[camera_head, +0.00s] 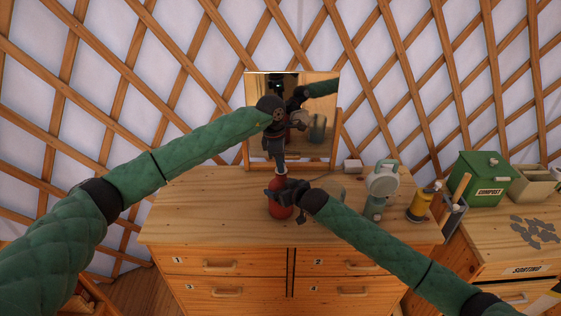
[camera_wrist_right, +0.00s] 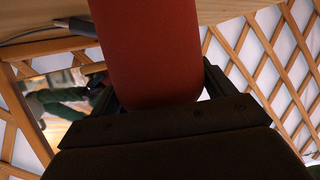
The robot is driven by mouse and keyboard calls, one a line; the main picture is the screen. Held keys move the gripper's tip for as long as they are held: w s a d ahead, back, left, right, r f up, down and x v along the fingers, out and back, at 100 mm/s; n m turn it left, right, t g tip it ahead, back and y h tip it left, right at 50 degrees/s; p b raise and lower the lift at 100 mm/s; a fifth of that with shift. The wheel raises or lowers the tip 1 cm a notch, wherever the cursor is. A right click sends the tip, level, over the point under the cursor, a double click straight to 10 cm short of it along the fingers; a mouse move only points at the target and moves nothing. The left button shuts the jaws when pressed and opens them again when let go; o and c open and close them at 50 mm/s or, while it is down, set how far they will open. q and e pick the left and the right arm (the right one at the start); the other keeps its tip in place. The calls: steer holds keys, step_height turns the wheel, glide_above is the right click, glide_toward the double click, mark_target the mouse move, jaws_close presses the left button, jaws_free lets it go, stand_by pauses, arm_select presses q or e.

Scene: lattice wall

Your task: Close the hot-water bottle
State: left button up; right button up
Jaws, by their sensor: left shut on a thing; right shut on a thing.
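The hot-water bottle (camera_head: 279,211) is red and stands upright on the wooden dresser top, in front of the mirror. My right gripper (camera_head: 287,190) is shut on its upper part and hides much of it. In the right wrist view the red bottle (camera_wrist_right: 150,50) fills the gap between the right gripper's fingers (camera_wrist_right: 160,88). My left gripper (camera_head: 281,160) points down just above the bottle. It is shut on a small pale piece (camera_head: 283,170), which seems to be the stopper. I cannot tell whether this piece touches the bottle's mouth.
The mirror (camera_head: 262,92) stands behind both grippers. A green compost box (camera_head: 478,178) stands farther right. The dresser's left part is bare.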

arm_select(q)
steer(key=shift+f, duration=0.2)
arm_select(e)
steer(key=c, duration=0.5)
arm_select(q)
steer(key=m, duration=0.5)
steer(key=shift+w+m+g, duration=0.1)
steer(key=shift+m+g, duration=0.2)
steer(key=shift+g, duration=0.1)
steer(key=m, duration=0.3)
steer(key=m+y, duration=0.1)
steer(key=m, duration=0.2)
steer(key=shift+m+g, duration=0.3)
steer(key=shift+m, duration=0.1)
arm_select(e)
steer(key=shift+f, duration=0.1)
arm_select(q)
steer(key=m+y, duration=0.1)
steer(key=m, duration=0.6)
steer(key=shift+d, duration=0.1)
steer(key=m, duration=0.6)
steer(key=shift+w+f+m+y, duration=0.1)
steer(key=shift+m+y, duration=0.2)
steer(key=shift+y, duration=0.1)
steer(key=o, duration=1)
steer(key=shift+c, duration=0.2)
